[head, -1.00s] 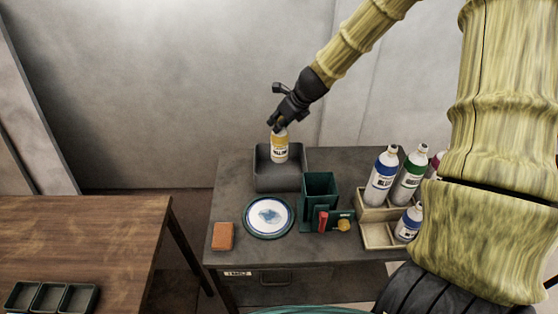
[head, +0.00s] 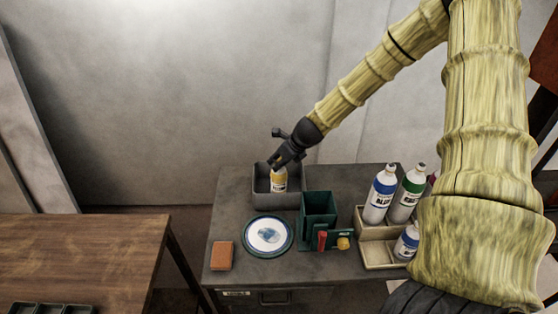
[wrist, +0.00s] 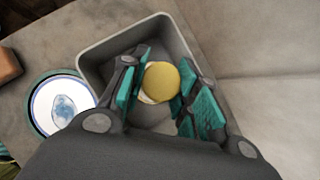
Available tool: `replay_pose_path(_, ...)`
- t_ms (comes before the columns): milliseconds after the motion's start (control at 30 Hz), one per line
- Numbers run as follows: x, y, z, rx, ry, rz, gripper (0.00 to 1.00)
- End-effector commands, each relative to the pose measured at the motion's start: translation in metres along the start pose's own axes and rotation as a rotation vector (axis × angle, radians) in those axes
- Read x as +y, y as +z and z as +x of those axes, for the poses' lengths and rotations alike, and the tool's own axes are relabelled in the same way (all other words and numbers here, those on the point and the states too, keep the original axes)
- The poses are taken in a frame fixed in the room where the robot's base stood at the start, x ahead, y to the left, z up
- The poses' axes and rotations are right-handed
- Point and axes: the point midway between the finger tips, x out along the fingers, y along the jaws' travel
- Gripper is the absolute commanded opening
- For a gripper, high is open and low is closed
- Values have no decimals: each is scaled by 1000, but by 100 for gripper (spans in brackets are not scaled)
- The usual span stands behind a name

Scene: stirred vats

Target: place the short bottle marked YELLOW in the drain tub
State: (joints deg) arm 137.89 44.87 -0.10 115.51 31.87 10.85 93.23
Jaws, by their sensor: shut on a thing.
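The short bottle marked YELLOW (head: 279,181) has a yellow band on a white body. It is upright inside the grey drain tub (head: 276,201) at the back left of the grey table. My gripper (head: 275,164) is shut on the bottle from above. In the wrist view the bottle's round yellow top (wrist: 161,82) shows between the teal finger pads, with the tub's rim (wrist: 113,40) around them. The bottle's base is hidden in the head view, so I cannot tell whether it touches the tub floor.
A round white plate with a blue patch (head: 268,235), an orange block (head: 222,256) and a dark green bin (head: 319,208) stand in front of the tub. A beige rack (head: 372,246) with several bottles is at the right. A wooden table (head: 90,250) is at the left.

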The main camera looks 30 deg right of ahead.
Motion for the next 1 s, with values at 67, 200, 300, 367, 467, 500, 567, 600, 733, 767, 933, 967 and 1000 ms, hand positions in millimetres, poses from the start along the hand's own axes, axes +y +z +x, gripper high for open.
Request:
replay_pose_path(67,0,0,0,-1,0,0,0)
replay_pose_path(200,0,0,0,-1,-1,0,0)
replay_pose_path(300,0,0,1,-1,0,0,0)
replay_pose_path(367,0,-1,2,0,0,0,34)
replay_pose_path(467,0,-1,1,0,0,0,52)
replay_pose_path(500,0,-1,1,0,0,0,54)
replay_pose_path(567,0,-1,1,0,0,0,54)
replay_pose_path(600,0,-1,1,0,0,0,54)
replay_pose_path(733,0,-1,1,0,0,0,54)
replay_pose_path(767,0,0,1,0,0,-1,54)
replay_pose_path(933,0,0,-4,-1,0,-1,54)
replay_pose_path(967,0,0,-5,-1,0,-2,54)
replay_pose_path(1000,0,0,-8,-1,0,-2,54)
